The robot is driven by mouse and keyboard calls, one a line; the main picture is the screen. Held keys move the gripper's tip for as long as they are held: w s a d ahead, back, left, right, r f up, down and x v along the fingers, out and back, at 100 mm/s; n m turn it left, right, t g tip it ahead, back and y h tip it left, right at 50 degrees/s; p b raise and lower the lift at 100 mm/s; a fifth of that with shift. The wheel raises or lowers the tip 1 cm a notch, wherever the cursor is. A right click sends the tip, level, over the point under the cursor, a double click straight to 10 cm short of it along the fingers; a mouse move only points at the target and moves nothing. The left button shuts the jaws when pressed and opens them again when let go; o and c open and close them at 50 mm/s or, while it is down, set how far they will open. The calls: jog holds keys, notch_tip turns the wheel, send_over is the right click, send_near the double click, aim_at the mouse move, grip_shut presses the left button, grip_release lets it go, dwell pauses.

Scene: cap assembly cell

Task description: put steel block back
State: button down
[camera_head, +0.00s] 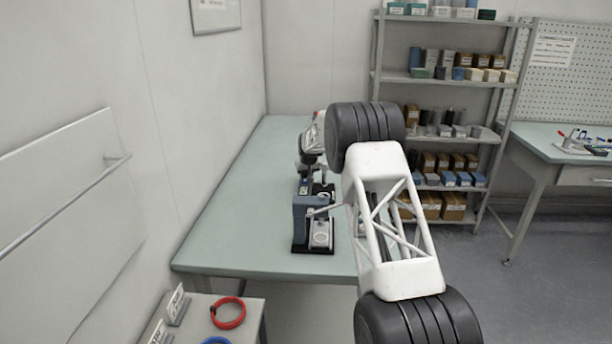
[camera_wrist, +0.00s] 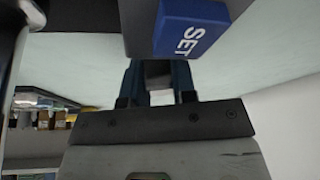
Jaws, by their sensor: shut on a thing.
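My gripper (camera_wrist: 157,82) shows in the wrist view with its two dark fingers shut on a small grey block, which looks like the steel block (camera_wrist: 158,72). A blue part marked SET (camera_wrist: 190,28) is close beyond the fingertips; I cannot tell whether the block touches it. In the head view, a blue-grey fixture (camera_head: 307,207) stands on a black base (camera_head: 314,249) on the green table. My wrist is above and behind this fixture there, and the fingertips and the held block are too small or hidden to make out.
The green table (camera_head: 235,220) is clear to the left of the fixture. My white arm link hides its right part. A shelf rack (camera_head: 440,78) with boxes stands behind. A side table in front bears a red ring (camera_head: 228,313).

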jog(key=c, duration=0.8)
grip_release()
jog(key=shift+c, duration=0.2)
jog(key=shift+f, duration=0.1)
jog(key=shift+s+a, duration=0.1)
jog(key=shift+r, duration=3.6)
